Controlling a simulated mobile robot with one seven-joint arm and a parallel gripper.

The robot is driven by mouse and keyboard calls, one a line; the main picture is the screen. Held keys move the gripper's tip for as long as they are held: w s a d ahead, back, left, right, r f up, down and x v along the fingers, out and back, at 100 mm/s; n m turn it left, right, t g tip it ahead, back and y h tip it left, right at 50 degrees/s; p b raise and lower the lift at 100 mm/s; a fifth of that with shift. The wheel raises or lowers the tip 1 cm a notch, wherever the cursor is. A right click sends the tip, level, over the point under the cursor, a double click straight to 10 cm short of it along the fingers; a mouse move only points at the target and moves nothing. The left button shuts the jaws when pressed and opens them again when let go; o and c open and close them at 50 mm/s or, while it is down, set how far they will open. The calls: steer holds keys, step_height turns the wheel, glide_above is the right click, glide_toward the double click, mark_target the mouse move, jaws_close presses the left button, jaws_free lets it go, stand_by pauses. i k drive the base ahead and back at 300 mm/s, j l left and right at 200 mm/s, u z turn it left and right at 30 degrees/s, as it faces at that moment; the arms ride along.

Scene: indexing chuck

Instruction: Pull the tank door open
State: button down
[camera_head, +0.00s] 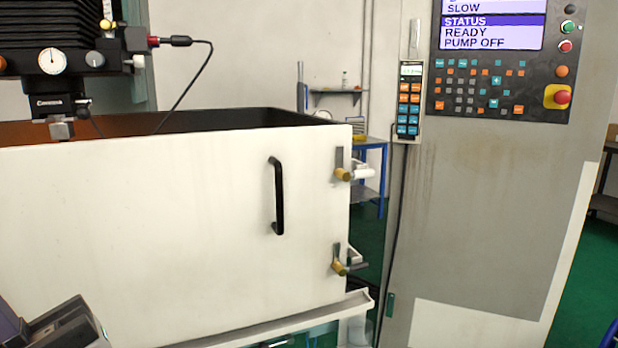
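The tank door is the wide off-white panel (170,225) across the left and middle of the head view. A black vertical bar handle (279,196) stands on its right part. Two latches with brass-coloured knobs sit at its right edge, an upper latch (342,174) and a lower latch (340,267). The door stands upright and looks flush with the tank's front. Nothing touches the handle. I cannot make out my gripper's fingers. A dark grey boxy part (68,325) shows at the lower left corner, cut off by the frame; I cannot tell what it is.
A machine head (60,65) with a dial and black bellows hangs over the open-topped tank at upper left. A grey control cabinet (480,200) with screen and buttons stands at right. A pale ledge (270,325) runs below the door. A blue-legged table (375,150) stands behind.

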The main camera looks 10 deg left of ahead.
mark_target(167, 239)
steer(key=u, duration=1.5)
